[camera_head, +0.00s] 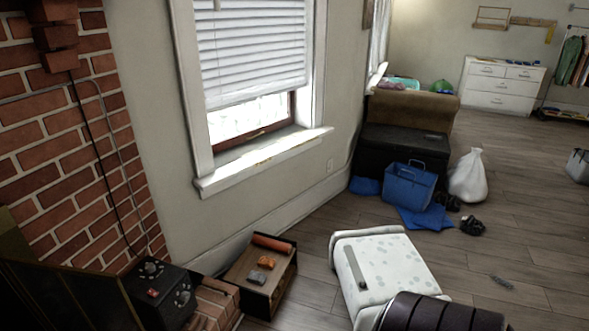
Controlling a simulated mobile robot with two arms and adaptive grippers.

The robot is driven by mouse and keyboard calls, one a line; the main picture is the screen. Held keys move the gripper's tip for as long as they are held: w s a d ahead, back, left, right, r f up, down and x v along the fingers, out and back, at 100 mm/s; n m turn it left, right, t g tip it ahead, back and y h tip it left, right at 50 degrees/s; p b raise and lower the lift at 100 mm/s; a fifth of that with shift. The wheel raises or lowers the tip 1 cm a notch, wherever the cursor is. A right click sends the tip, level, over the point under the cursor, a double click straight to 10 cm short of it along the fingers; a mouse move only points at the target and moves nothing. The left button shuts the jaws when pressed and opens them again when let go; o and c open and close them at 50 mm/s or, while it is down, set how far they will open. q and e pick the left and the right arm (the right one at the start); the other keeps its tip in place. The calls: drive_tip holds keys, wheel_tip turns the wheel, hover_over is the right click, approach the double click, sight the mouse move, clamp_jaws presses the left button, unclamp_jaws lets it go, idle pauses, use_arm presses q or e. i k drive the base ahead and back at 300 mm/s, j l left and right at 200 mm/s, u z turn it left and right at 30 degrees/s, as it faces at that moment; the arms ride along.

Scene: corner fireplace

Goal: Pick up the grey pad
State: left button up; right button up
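A small grey piece (257,278), which looks like the grey pad, lies on top of a low wooden box (286,279) below the window. It is close in front of a small orange block (266,262). An orange-brown roll (272,243) lies at the back edge of the same box. The grey piece is small in the view, so its exact shape is hard to tell. Neither of my grippers shows in the head view.
A black device with knobs (158,290) stands left of the box, by the brick wall. A white spotted piece (400,262) and a dark banded cylinder (440,315) are to the right. A blue bin (408,188) and white bag (469,176) stand farther back. Floor at right is mostly clear.

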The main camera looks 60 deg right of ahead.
sight(255, 277)
drive_tip(key=z, duration=1.45)
drive_tip(key=u, duration=2.7)
drive_tip(key=z, duration=2.7)
drive_tip(key=i+l+z, duration=0.1)
drive_tip(key=i+l, duration=0.15)
drive_tip(key=i, duration=0.15)
drive_tip(key=i+l+z, duration=0.1)
drive_tip(key=i+l, duration=0.15)
drive_tip(key=i, duration=0.15)
drive_tip(key=i+l+z, duration=0.1)
drive_tip(key=i, duration=0.3)
